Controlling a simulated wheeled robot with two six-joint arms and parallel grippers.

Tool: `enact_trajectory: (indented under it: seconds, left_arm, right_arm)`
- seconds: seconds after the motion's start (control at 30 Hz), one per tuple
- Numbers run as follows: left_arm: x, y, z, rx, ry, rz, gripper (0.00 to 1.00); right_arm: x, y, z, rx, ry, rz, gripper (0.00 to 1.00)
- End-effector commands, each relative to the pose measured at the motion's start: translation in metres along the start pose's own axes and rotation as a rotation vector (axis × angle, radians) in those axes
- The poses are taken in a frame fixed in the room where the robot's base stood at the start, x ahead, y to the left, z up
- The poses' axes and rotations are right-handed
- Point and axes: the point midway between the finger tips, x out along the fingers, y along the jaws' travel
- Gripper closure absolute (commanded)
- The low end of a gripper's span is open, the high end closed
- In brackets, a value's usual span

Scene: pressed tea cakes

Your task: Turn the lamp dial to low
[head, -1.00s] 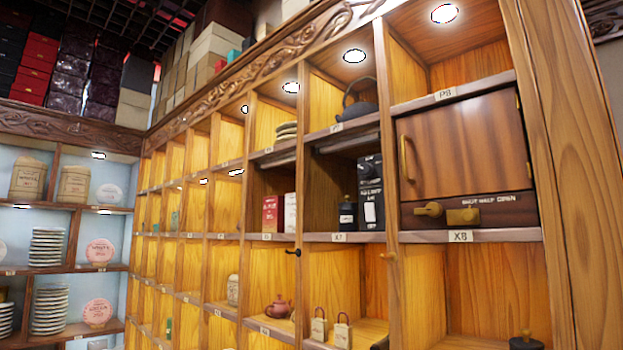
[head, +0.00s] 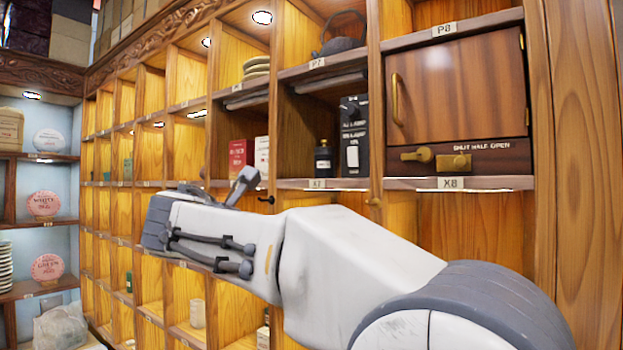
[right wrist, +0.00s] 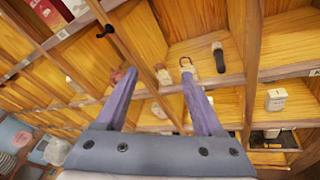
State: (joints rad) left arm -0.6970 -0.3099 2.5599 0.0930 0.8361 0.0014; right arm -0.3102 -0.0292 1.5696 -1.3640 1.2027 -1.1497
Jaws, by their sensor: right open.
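I see no dial marked for a lamp or with the word low. A small black lever (head: 266,199) sticks out from the shelf front; a black lever also shows at the upper left of the right wrist view (right wrist: 105,31). My right gripper (head: 215,183) is open, just left of the black lever in the head view. In the right wrist view its fingers (right wrist: 156,72) are spread, with nothing seen held between them. My left gripper is out of view.
A wooden door (head: 455,92) with a brass handle closes a compartment, above a brass latch (head: 455,161) marked SHUT HALF OPEN. Wooden dividers and shelf edges surround the gripper. A black-handled object (right wrist: 218,55) lies in a cubby.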

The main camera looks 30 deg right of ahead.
Motion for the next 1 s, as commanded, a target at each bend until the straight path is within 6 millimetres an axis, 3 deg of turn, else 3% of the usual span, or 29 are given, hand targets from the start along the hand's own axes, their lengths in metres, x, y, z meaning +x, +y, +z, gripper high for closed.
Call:
enact_trajectory:
  seconds: [0.03,0.1,0.2,0.3,0.47,1.0]
  left_arm:
    - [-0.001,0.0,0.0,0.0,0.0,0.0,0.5]
    - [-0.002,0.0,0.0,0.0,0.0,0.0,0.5]
    - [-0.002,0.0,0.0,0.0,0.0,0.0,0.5]
    - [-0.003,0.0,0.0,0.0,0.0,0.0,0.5]
    - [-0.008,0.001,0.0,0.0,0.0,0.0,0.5]
    - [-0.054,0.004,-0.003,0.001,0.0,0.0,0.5]
  right_arm:
    - [0.007,0.011,0.049,-0.066,-0.142,-0.003,0.31]
    - [0.007,0.019,0.106,-0.159,-0.316,-0.028,0.31]
    - [-0.002,0.023,0.165,-0.256,-0.502,-0.084,0.31]
    - [-0.011,0.024,0.199,-0.313,-0.613,-0.132,0.31]
    - [-0.012,0.024,0.223,-0.343,-0.668,-0.163,0.31]
    - [0.056,0.021,0.277,-0.341,-0.664,-0.159,0.31]
